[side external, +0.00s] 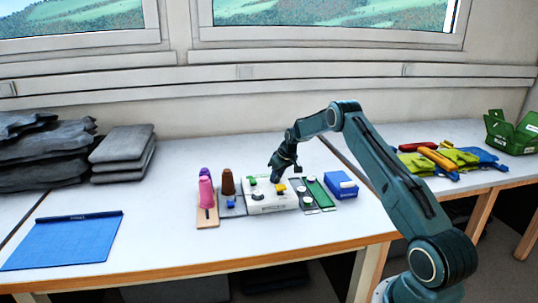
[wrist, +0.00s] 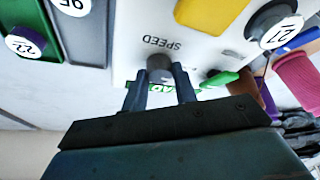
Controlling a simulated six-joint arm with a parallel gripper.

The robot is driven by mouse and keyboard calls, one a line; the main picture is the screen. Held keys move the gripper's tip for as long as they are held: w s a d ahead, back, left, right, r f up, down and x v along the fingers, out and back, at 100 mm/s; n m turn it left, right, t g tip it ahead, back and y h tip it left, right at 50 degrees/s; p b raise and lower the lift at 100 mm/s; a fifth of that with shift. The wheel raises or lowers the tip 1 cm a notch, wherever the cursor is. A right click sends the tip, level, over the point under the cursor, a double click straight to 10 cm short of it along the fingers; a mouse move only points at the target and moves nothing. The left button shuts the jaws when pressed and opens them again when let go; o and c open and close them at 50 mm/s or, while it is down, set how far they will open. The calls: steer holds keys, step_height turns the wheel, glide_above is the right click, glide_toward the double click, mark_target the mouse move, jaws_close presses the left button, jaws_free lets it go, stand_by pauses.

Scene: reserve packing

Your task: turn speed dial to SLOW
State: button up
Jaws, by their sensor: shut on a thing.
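The speed dial (wrist: 159,66), a small dark grey knob, sits on a white panel (wrist: 130,30) beside the printed word SPEED in the wrist view. My gripper (wrist: 160,76) has its two fingers on either side of the dial and is shut on it. In the side external view my gripper (side external: 279,177) reaches down onto the white panel (side external: 275,207) and hides the dial. I cannot read which setting the dial points to.
A yellow block (wrist: 210,12) and a green lever (wrist: 220,78) are close to the dial. Purple, pink and brown pieces stand left of the panel; a blue box (side external: 340,185) stands right. A blue folder (side external: 65,240) lies on the table's left, with bare table between.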

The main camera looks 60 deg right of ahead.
steer(key=shift+d+n+y, duration=0.1)
steer(key=shift+n+y, duration=0.4)
steer(key=shift+n, duration=0.7)
steer(key=shift+r, duration=0.1)
steer(key=o, duration=1)
steer(key=v, duration=1.3)
steer(key=shift+s+r, duration=0.15)
steer(key=shift+r, duration=0.15)
